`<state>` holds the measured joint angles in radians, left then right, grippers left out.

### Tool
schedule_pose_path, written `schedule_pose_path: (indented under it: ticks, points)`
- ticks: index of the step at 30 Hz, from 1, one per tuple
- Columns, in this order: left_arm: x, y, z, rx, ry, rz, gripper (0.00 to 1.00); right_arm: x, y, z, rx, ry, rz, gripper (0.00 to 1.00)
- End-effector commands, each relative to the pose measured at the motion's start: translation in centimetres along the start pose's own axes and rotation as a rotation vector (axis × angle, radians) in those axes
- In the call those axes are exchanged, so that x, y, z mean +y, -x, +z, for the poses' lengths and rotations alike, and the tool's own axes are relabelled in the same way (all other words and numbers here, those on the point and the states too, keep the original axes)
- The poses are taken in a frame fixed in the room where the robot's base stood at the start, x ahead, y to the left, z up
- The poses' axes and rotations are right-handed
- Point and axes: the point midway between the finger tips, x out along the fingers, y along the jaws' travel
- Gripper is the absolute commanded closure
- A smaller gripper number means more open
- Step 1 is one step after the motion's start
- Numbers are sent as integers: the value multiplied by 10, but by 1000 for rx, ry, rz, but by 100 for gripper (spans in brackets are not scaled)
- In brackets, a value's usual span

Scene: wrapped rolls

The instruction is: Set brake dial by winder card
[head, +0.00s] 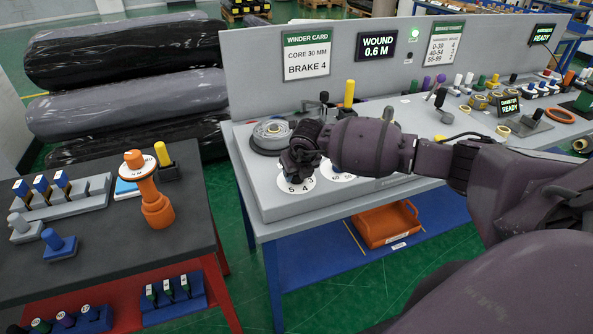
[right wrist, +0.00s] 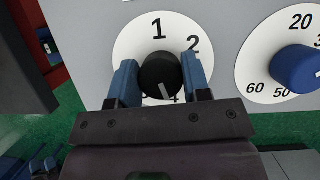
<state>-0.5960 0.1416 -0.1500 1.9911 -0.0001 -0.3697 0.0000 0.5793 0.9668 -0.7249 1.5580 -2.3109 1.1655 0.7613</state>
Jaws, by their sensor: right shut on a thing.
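The winder card (head: 306,54) on the grey back panel reads "CORE 30 MM, BRAKE 4". The brake dial is a black knob (right wrist: 158,72) on a white numbered face (right wrist: 130,38) on the grey bench. My right gripper (right wrist: 159,80) is shut on the knob, a blue finger on each side. The knob's white pointer line slants down and slightly right, toward a partly covered 4. The 1 and 2 show above. In the head view my right gripper (head: 300,150) hides the knob, and part of the face (head: 297,187) shows below. My left gripper is not in view.
A blue knob (right wrist: 298,67) on another white dial stands right of the brake dial. A display (head: 377,46) reads "WOUND 0.6 M". Upright levers and a metal spool (head: 271,132) stand behind my gripper. A dark side table (head: 100,245) holds an orange stand.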

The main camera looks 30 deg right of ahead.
Motion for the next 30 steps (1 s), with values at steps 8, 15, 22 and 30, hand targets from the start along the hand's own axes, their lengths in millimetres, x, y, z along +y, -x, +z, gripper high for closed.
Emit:
schedule_pose_path:
  ticks: [8, 15, 22, 30]
  points:
    - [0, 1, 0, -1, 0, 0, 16, 0, 0, 0, 1, -15, -6, 80]
    - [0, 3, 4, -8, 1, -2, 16, 0, 0, 0, 2, -14, -6, 55]
    - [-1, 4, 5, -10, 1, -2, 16, 0, 0, 0, 1, -14, -6, 31]
    - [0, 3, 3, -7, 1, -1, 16, 0, 3, 0, 0, -13, -5, 31]
